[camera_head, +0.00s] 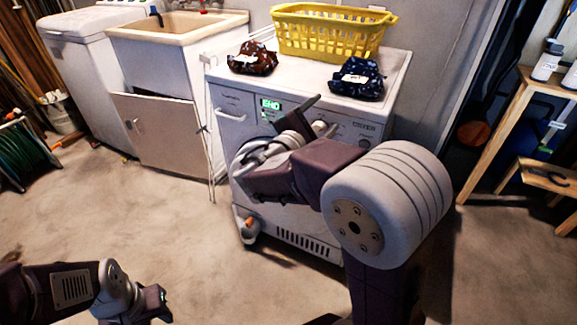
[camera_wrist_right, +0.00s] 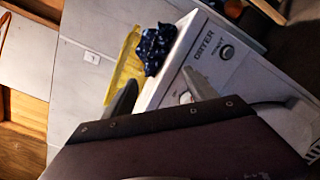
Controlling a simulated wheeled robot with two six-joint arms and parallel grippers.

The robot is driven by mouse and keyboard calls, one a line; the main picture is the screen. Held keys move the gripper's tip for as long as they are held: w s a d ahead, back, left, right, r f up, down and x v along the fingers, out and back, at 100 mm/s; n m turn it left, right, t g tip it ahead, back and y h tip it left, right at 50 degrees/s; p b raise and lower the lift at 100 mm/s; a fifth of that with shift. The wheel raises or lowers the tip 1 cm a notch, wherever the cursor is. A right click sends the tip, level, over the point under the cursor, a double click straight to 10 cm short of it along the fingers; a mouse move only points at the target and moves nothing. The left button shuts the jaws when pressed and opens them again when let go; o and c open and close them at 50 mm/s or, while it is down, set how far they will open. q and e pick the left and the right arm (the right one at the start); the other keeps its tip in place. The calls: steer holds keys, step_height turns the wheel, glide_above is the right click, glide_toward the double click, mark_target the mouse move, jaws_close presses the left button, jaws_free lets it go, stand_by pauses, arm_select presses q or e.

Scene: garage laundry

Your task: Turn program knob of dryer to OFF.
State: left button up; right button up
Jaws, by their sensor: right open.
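The white dryer (camera_head: 226,100) stands against the wall with its front panel facing me and a green lit display reading END (camera_head: 270,104). The pale round program knob (camera_head: 320,127) shows partly behind my right gripper (camera_head: 322,114). In the right wrist view the knob (camera_wrist_right: 186,97) is partly hidden by a finger. My right gripper (camera_wrist_right: 160,80) is open, its fingers apart in front of the panel near the knob. I cannot tell whether a finger touches it, and the knob's pointer is not readable. My left gripper (camera_head: 155,301) is low at the left, over the floor, away from the dryer.
A yellow basket (camera_head: 330,35), a reddish-brown patterned cloth bundle (camera_head: 253,58) and a dark blue one (camera_head: 357,78) sit on the dryer. A round START button (camera_wrist_right: 227,52) is on the panel. A sink cabinet (camera_head: 158,130) stands left and a wooden shelf (camera_head: 490,140) right.

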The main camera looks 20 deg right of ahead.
steer(key=n+t+y+b, duration=0.1)
steer(key=b, duration=0.6)
glide_toward(317, 132)
arm_select(q)
step_height(317, 132, down, 10)
steer(key=shift+w+a+f, duration=0.15)
steer(key=shift+w+f, duration=0.05)
steer(key=shift+f, duration=0.05)
arm_select(e)
steer(key=shift+s+a, duration=0.1)
steer(key=shift+a, duration=0.05)
steer(key=b+x, duration=0.3)
steer(key=x, duration=0.5)
steer(key=shift+d, duration=0.2)
steer(key=shift+w+d, duration=0.2)
steer(key=shift+w, duration=0.1)
arm_select(q)
step_height(317, 132, down, 3)
steer(key=shift+f, duration=0.15)
arm_select(e)
steer(key=shift+r, duration=0.1)
steer(key=shift+c, duration=0.3)
steer(key=c, duration=1.3)
arm_select(q)
steer(key=shift+r, duration=0.2)
arm_select(e)
steer(key=shift+n, duration=0.3)
